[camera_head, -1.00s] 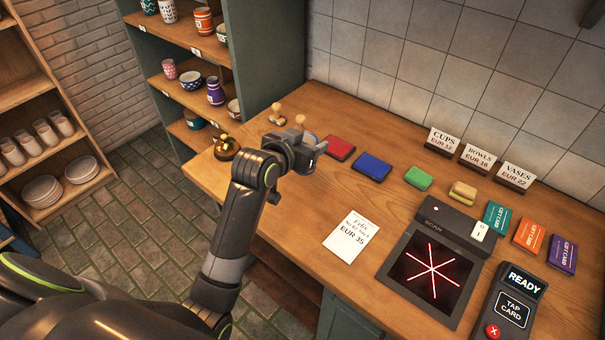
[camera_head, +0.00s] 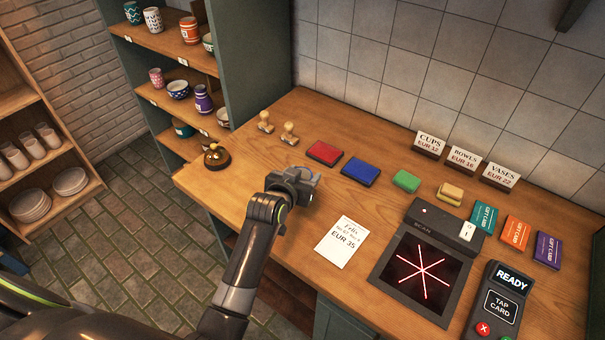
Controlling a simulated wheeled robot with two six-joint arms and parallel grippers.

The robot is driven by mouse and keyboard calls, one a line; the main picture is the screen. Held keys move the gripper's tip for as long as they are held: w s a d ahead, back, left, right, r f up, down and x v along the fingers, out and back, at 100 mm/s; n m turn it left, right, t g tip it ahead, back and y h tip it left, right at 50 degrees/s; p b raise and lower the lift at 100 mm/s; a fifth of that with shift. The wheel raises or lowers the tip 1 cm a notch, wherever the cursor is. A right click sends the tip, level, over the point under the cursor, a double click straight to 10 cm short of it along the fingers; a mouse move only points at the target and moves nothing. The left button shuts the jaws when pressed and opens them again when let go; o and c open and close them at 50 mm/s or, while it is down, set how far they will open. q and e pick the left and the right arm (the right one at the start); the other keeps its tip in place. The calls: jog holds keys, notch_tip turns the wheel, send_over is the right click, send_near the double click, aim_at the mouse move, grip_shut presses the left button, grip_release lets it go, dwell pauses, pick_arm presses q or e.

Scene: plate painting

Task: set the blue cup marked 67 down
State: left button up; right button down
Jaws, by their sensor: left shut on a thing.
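My left gripper (camera_head: 308,182) is over the wooden counter (camera_head: 250,160), left of the paper slip and in front of the red pad. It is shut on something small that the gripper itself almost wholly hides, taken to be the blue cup. Only a faint curved rim shows at the jaws. The number 67 cannot be read, and I cannot tell whether the cup touches the counter. My right gripper is not in view.
The paper slip (camera_head: 342,241) marked EUR 35 lies beside the scanner (camera_head: 422,272). Bare wood lies around the gripper.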

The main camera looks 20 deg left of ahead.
pick_arm(q)
jog(key=shift+f, duration=0.1)
jog(key=o, duration=1.1)
jog(key=shift+s, duration=0.1)
jog(key=b+v, duration=0.1)
jog(key=v, duration=1.1)
